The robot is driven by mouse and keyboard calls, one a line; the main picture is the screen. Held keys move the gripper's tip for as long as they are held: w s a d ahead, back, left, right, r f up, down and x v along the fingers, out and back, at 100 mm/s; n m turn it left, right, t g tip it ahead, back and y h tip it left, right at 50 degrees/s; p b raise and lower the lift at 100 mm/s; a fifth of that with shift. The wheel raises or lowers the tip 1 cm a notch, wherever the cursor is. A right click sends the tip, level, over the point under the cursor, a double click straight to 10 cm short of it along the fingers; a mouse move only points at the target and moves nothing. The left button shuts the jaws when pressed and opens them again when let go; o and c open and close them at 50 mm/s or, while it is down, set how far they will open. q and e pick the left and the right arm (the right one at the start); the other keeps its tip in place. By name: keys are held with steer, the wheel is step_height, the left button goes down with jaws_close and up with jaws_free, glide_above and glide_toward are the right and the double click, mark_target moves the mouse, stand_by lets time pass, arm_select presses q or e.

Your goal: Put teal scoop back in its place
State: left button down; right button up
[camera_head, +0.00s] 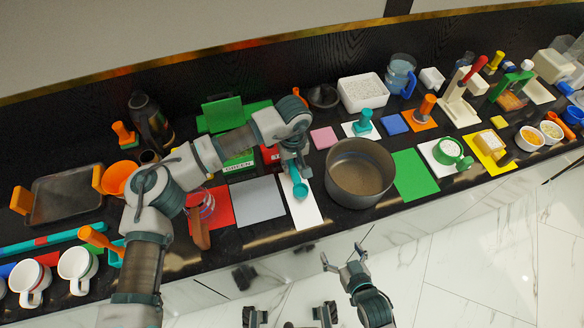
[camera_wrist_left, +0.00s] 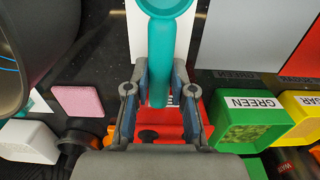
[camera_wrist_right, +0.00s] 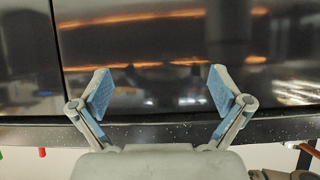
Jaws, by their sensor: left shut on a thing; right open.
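The teal scoop (camera_head: 301,190) is at the white mat (camera_head: 305,212) on the counter, in the middle of the head view. My left gripper (camera_head: 294,168) is above the mat and shut on the scoop's handle. In the left wrist view the scoop (camera_wrist_left: 162,45) has its handle between the fingers of the left gripper (camera_wrist_left: 160,95), its round bowl pointing away over the white mat. Whether the scoop touches the mat cannot be told. My right gripper (camera_head: 345,262) is open and empty in front of the counter; it also shows open in the right wrist view (camera_wrist_right: 159,88).
A large pot (camera_head: 360,172) stands right of the white mat. A grey mat (camera_head: 258,201) and a red mat (camera_head: 218,208) lie left of it. A green box (camera_wrist_left: 247,122) and a pink block (camera_wrist_left: 78,101) are near the left gripper. The counter is crowded.

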mark_target(292, 164)
arm_select(q)
steer(key=shift+w+f, duration=0.1)
steer(key=shift+w, duration=0.25)
steer(key=shift+w+f, duration=0.1)
steer(key=shift+f, duration=0.2)
step_height(292, 164, down, 2)
steer(key=shift+f+b, duration=0.2)
steer(key=shift+b, duration=0.15)
steer(key=shift+f, duration=0.2)
arm_select(e)
steer(key=shift+w+a+r+t, duration=0.2)
steer(key=shift+w+r+t, duration=0.2)
steer(key=shift+r, duration=0.1)
steer(key=shift+w+a+r+t, duration=0.2)
steer(key=shift+w+r+t, duration=0.2)
steer(key=shift+r, duration=0.05)
steer(key=shift+y, duration=0.3)
arm_select(q)
steer(key=c, duration=1)
jaws_free()
steer(key=shift+f, duration=0.1)
arm_select(e)
steer(key=shift+w, duration=0.2)
